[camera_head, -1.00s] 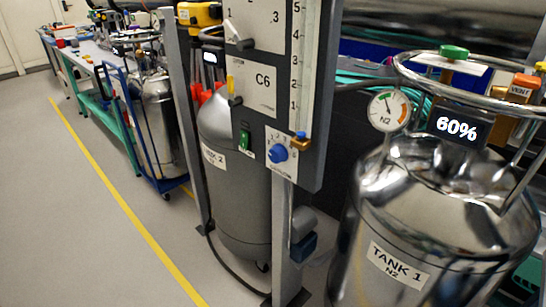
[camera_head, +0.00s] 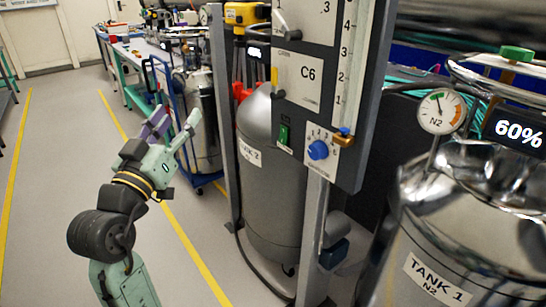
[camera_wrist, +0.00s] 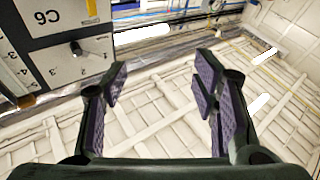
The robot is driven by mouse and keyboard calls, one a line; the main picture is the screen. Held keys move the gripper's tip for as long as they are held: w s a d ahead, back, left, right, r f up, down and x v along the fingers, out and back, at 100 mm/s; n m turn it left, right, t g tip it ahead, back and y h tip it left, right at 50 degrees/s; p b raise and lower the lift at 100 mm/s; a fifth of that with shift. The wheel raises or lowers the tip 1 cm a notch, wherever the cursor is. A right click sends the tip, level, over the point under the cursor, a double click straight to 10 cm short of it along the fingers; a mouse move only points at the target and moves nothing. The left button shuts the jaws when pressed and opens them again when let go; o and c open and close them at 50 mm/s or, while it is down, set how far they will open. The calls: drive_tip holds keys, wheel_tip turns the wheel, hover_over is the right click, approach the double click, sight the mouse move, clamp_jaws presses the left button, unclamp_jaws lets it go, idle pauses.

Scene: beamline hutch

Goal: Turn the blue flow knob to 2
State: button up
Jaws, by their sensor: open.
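The blue flow knob (camera_head: 318,150) sits on a small white dial plate low on the grey control panel (camera_head: 371,110), beside a brass fitting (camera_head: 344,138). Numbers ring the knob, but I cannot tell which one it points to. My gripper (camera_head: 175,122) is open and empty, in the air to the left of the panel and clearly apart from the knob. In the wrist view, its purple-padded fingers (camera_wrist: 162,85) are spread with nothing between them. The C6 plate (camera_wrist: 60,50) shows there at upper left; I cannot make out the blue knob in that view.
A green switch (camera_head: 284,134) is left of the knob. Tank 2 (camera_head: 272,190) stands behind the panel post, and shiny Tank 1 (camera_head: 470,225) with its gauge (camera_head: 441,111) is at right. A blue cart (camera_head: 200,178) stands farther back. Open floor lies at left.

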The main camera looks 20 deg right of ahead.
drive_tip(key=s+d+f+m+g+h, duration=0.1)
drive_tip(key=d+f+m+g+h, duration=0.2)
drive_tip(key=d+f+g, duration=0.35)
drive_tip(key=m+g+h, duration=0.3)
drive_tip(key=g, duration=0.3)
approach(313, 151)
drive_tip(key=p+x, duration=0.2)
drive_tip(key=x, duration=0.7)
drive_tip(key=shift+d, duration=0.1)
drive_tip(key=shift+c, duration=0.6)
drive_tip(key=c, duration=1)
